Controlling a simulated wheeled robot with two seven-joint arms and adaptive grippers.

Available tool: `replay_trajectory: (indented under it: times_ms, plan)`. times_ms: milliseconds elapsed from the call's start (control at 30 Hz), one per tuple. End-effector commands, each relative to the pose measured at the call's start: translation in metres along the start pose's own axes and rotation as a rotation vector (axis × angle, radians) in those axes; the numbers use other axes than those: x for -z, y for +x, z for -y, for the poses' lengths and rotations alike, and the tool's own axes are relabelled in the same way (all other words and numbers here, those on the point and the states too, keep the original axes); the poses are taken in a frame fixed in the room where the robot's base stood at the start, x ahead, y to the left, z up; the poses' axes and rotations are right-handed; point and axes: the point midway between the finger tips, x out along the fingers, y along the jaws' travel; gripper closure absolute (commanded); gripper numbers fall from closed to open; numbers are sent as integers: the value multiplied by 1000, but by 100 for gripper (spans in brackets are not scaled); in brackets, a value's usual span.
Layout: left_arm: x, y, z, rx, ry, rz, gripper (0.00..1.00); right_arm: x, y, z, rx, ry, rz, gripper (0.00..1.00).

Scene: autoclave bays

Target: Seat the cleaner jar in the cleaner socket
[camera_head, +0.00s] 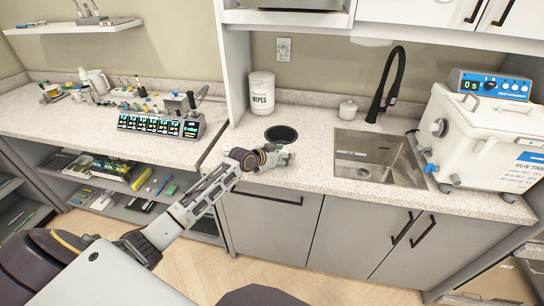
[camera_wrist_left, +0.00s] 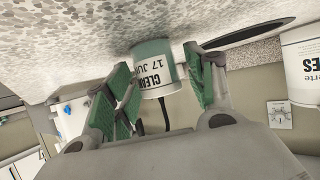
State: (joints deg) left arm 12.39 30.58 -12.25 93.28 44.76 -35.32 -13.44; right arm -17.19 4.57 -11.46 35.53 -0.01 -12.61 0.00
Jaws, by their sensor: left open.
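The cleaner jar (camera_wrist_left: 152,70) is white and green with a printed label. It shows upside down in the left wrist view, between the two green-padded fingers of my left gripper (camera_wrist_left: 160,92). The gripper is open, with a visible gap beside the jar. In the head view the gripper (camera_head: 274,158) is low over the counter and largely hides the jar. My right gripper is not in view.
A white wipes tub (camera_head: 262,95) stands behind the opening. A small white lidded pot (camera_head: 348,110), a black tap (camera_head: 385,85) and a sink (camera_head: 375,160) are to the right. A white autoclave (camera_head: 480,140) stands at far right. Upper shelving overhangs the counter's back.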

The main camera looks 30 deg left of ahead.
Motion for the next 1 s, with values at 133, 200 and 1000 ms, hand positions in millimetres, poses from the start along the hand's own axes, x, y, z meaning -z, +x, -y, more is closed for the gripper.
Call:
replay_trajectory:
  times_ms: [133,200,1000]
  plan:
    - [-1,-8,0,1,1,1,45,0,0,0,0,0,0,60]
    - [-1,-13,1,1,0,1,45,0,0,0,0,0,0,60]
    - [-1,-86,0,0,1,2,45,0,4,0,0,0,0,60]
